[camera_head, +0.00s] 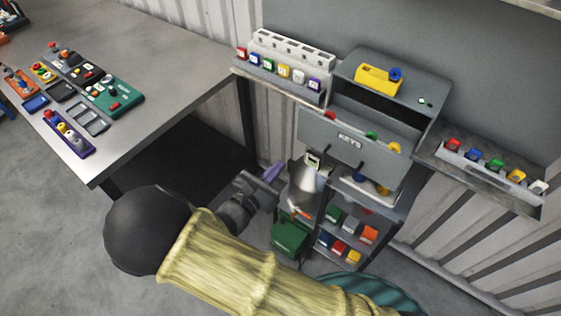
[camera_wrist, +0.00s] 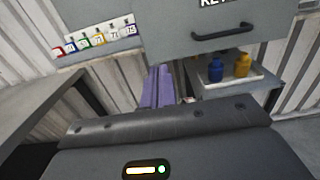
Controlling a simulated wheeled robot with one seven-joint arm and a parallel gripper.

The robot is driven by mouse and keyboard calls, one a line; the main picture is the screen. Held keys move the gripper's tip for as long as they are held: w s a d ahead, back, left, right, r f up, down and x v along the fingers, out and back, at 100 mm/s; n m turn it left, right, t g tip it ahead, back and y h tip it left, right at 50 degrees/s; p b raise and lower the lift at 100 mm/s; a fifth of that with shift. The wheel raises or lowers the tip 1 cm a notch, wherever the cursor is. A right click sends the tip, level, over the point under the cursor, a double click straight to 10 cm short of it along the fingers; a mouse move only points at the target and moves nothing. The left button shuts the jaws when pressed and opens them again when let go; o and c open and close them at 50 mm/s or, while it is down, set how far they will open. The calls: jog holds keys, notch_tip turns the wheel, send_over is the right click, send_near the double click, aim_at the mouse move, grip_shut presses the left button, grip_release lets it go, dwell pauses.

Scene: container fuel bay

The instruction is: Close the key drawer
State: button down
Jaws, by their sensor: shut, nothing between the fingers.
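The key drawer (camera_head: 325,130) is a grey drawer with a "KEYS" label on its front. It stands pulled out of the grey cabinet (camera_head: 433,101), with red, green and yellow items showing inside. In the wrist view its front (camera_wrist: 165,25) and dark bar handle (camera_wrist: 222,33) fill the upper middle. My gripper (camera_head: 271,171) has purple fingers and is shut and empty. It is to the left of the drawer and lower in the head view, apart from it. In the wrist view the fingers (camera_wrist: 158,88) show below the drawer front.
A rack of coloured tags (camera_head: 283,84) is on the wall left of the drawer, and a tray of coloured items (camera_head: 490,175) is to the right. A shelf with bottles (camera_wrist: 228,80) is below the drawer. A workbench (camera_head: 150,75) stands at left.

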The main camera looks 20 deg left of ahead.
aim_at(308, 134)
jog(key=p+x, duration=0.3)
jog(key=x, duration=0.8)
jog(key=shift+w+d, duration=0.1)
jog(key=shift+w, duration=0.1)
jog(key=shift+w+d+p, duration=0.15)
jog(key=shift+w+p, duration=0.15)
jog(key=shift+w, duration=0.15)
jog(key=shift+w+f, duration=0.1)
